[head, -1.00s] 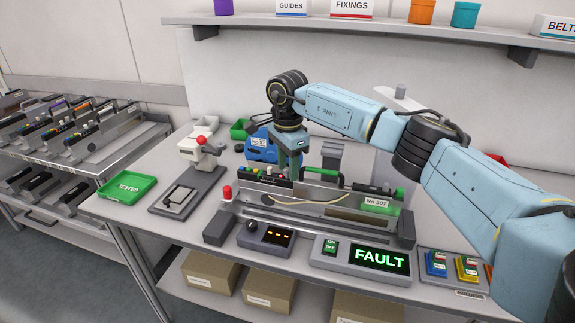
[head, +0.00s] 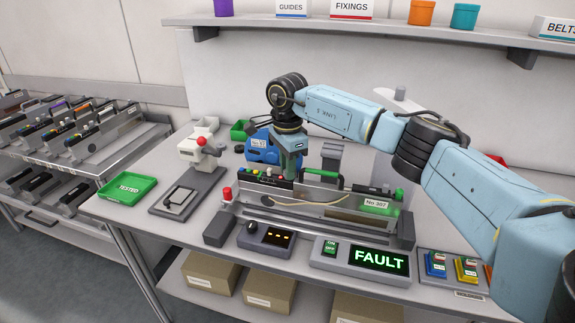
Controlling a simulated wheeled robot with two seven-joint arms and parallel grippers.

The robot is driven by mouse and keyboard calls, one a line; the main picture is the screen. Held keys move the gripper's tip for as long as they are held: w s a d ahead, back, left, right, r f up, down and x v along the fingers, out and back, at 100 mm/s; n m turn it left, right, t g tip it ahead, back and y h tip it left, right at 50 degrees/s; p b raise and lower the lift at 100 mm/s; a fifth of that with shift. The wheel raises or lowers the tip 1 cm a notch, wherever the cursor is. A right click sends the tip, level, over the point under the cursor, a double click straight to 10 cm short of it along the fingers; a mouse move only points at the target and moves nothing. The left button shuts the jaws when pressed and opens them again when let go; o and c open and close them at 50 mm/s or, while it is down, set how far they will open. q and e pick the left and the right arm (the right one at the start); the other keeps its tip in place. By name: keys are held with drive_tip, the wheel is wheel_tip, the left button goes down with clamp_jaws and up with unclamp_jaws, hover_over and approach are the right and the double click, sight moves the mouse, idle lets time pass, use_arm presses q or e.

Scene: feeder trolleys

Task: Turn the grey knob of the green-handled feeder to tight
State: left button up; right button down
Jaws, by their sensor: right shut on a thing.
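The green-handled feeder (head: 300,206), labelled No 307, sits in the grey bench fixture, with its green handle (head: 335,178) along the top. A row of small coloured knobs (head: 262,177) runs along its top left part. My right gripper (head: 290,177) points down at the right end of this row and is shut on the grey knob, which its fingers hide. I cannot read the knob's angle. My left gripper is not in view.
The fixture's display (head: 379,260) reads FAULT in green. A red-knobbed press (head: 201,150) and a green TESTED tray (head: 127,189) are at the left. The shelf (head: 400,32) runs above the bench.

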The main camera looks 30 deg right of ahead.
drive_tip(key=m+p, duration=0.2)
drive_tip(key=m, duration=0.2)
drive_tip(key=shift+r, duration=0.1)
drive_tip(key=m+p, duration=0.2)
drive_tip(key=m, duration=0.2)
drive_tip(key=m+p, duration=0.1)
drive_tip(key=m, duration=0.4)
drive_tip(key=shift+p, duration=0.4)
drive_tip(key=m+p, duration=0.1)
drive_tip(key=m, duration=0.2)
drive_tip(key=shift+m+p, duration=0.3)
drive_tip(key=m+p, duration=0.2)
drive_tip(key=m, duration=0.2)
drive_tip(key=shift+m, duration=0.3)
drive_tip(key=m+p, duration=0.2)
drive_tip(key=m, duration=0.1)
drive_tip(key=shift+m, duration=0.3)
drive_tip(key=m+p, duration=0.2)
drive_tip(key=m, duration=0.2)
drive_tip(key=shift+a+p, duration=0.1)
drive_tip(key=shift+p, duration=0.2)
drive_tip(key=shift+m+p, duration=1.05)
drive_tip(key=shift+m, duration=0.95)
